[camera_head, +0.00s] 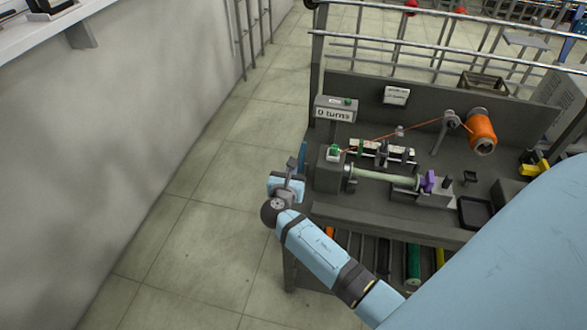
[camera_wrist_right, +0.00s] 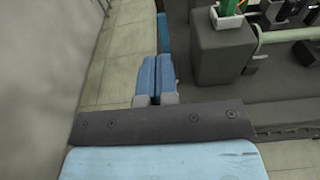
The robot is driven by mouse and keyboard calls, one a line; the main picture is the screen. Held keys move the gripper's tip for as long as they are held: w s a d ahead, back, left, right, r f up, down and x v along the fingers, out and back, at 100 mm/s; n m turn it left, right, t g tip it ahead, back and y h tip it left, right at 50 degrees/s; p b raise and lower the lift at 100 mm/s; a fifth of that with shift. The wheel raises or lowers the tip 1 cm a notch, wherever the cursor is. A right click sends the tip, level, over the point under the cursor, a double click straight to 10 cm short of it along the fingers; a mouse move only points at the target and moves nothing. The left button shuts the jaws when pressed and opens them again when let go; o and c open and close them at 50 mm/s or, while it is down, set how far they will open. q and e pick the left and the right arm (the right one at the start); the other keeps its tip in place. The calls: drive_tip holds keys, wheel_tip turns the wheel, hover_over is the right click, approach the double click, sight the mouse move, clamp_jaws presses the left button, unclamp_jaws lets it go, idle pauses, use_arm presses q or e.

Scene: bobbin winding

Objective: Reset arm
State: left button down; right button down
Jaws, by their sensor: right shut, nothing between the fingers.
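My right gripper (camera_head: 291,166) is at the left edge of the winding bench (camera_head: 330,208) in the head view, beside the grey motor block (camera_head: 327,176) and apart from it. Its two blue fingers (camera_wrist_right: 157,72) are together and empty in the right wrist view. A green button (camera_head: 334,150) sits on top of the block, and it also shows in the right wrist view (camera_wrist_right: 227,8). A pale green bobbin rod (camera_head: 385,175) lies between the block and a purple knob (camera_head: 428,181). My left gripper is not in view.
An orange thread spool (camera_head: 481,132) stands at the back right, its thread running left over the bench. A counter (camera_head: 335,112) reads "0 turns". A dark tray (camera_head: 475,212) lies at right. Left of the bench, the floor (camera_head: 190,215) is clear up to the wall.

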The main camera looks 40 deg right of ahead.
idle(0.4)
drive_tip(key=s+a+f+m+y, duration=0.7)
drive_tip(key=s+f+m+y, duration=0.15)
drive_tip(key=s, duration=0.25)
drive_tip(key=s+a+r+m+y+p, duration=0.1)
drive_tip(key=s+a+m+y, duration=0.6)
drive_tip(key=s+m, duration=0.6)
drive_tip(key=shift+s+a+r+m, duration=0.2)
drive_tip(key=shift+s+a+m, duration=0.1)
drive_tip(key=shift+a+m, duration=0.7)
